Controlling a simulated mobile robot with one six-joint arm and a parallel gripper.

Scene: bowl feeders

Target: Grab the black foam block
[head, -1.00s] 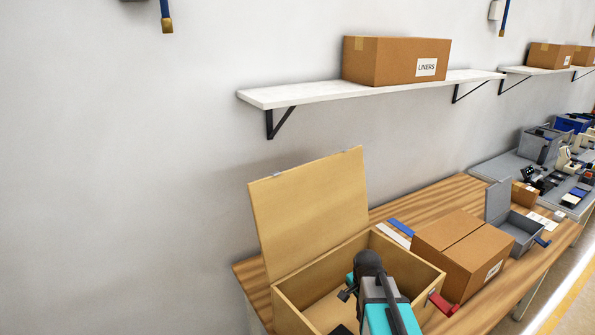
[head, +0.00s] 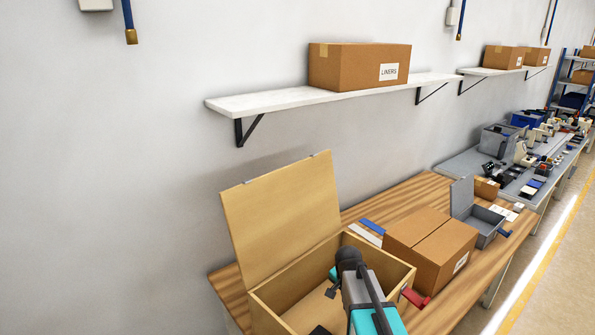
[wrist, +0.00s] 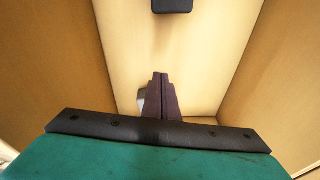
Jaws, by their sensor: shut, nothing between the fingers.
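A black block (wrist: 172,5), likely the foam block, lies on the floor of the open wooden box and is cut by the top edge of the wrist view. A dark patch (head: 320,330) at the bottom edge of the head view looks like the same block. My gripper (wrist: 160,76) is shut and empty, pointing down into the box. In the head view my gripper (head: 331,292) is inside the box, partly hidden by my arm. The block is apart from the fingertips, beyond them in the wrist view.
The wooden box (head: 384,253) has its lid (head: 282,215) raised at the back, and its walls stand around my gripper. A small pale thing (wrist: 141,100) shows beside the fingers. A cardboard box (head: 430,240) and a red-handled item (head: 415,298) stand to the right.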

